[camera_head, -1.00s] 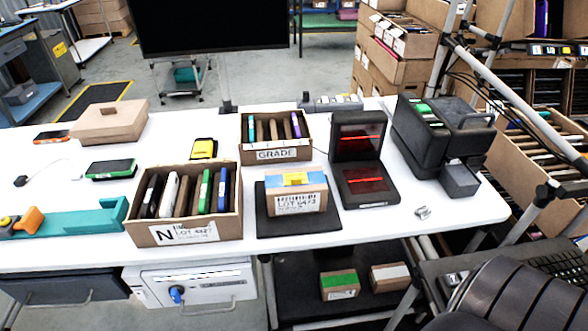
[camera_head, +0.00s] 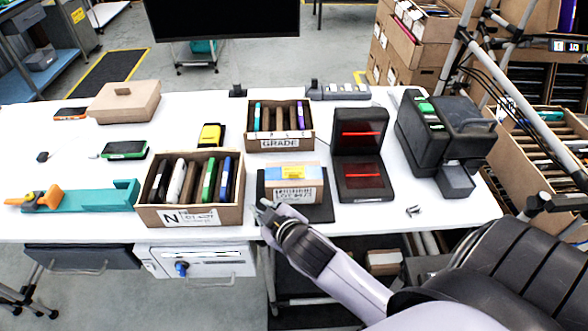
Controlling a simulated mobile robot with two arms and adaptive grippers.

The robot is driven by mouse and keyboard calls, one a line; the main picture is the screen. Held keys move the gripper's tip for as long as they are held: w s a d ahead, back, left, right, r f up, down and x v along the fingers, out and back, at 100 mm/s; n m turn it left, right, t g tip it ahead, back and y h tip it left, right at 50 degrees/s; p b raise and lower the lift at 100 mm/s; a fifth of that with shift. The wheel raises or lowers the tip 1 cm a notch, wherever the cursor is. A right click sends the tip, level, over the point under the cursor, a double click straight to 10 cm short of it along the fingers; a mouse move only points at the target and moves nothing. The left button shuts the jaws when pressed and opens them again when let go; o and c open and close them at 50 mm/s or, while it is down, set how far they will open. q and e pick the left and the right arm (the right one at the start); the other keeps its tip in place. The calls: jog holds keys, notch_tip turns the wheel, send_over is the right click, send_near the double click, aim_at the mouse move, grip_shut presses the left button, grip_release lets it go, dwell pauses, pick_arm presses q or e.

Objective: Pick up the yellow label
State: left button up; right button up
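A yellow label (camera_head: 292,172) lies on top of a small carton (camera_head: 296,192) with a blue band and a printed lot label on its front. The carton stands on a dark flat pad (camera_head: 322,213) on the white table. My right gripper (camera_head: 262,208) reaches in from the lower right and is at the table's front edge, just left of and in front of the carton. It looks apart from the yellow label. Its fingers are too small to tell whether they are open or shut. My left gripper is not in view.
Left of my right gripper stands an open carton marked N (camera_head: 190,217) with several phones. Behind are the GRADE carton (camera_head: 281,143) and a yellow-and-black device (camera_head: 209,135). A black scanner with red lights (camera_head: 359,182) stands to the right. The table's right front is mostly clear.

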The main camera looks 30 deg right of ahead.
jog(key=w+a+r+n+t+y, duration=0.3)
jog(key=w+a+r+n+t, duration=0.15)
jog(key=r, duration=0.55)
jog(key=w+a+r+n+t+y, duration=0.3)
jog(key=w+r+n, duration=0.15)
jog(key=r, duration=0.45)
jog(key=s+a+r+n+g+y, duration=0.2)
jog(key=a+r+n+g+y, duration=0.4)
jog(key=n, duration=0.4)
jog(key=s+a+r+n+g+y, duration=0.25)
jog(key=a+n+y, duration=0.25)
jog(key=n+y, duration=0.4)
jog(key=n+g+h+p, duration=0.5)
jog(key=n+g+h, duration=0.75)
jog(key=h, duration=0.85)
send_over(289, 173)
jog(key=shift+n+t, duration=0.65)
jog(key=shift+t, duration=0.3)
notch_tip(289, 173, down, 19)
jog(key=shift+a+f, duration=0.15)
jog(key=f+p, duration=0.1)
jog(key=f, duration=0.1)
jog(key=f+p, duration=0.2)
jog(key=f, duration=0.1)
jog(key=shift+s+d+f, duration=0.1)
jog(key=shift+s+d, duration=0.1)
jog(key=shift+w+f, duration=0.1)
jog(key=shift+f, duration=0.1)
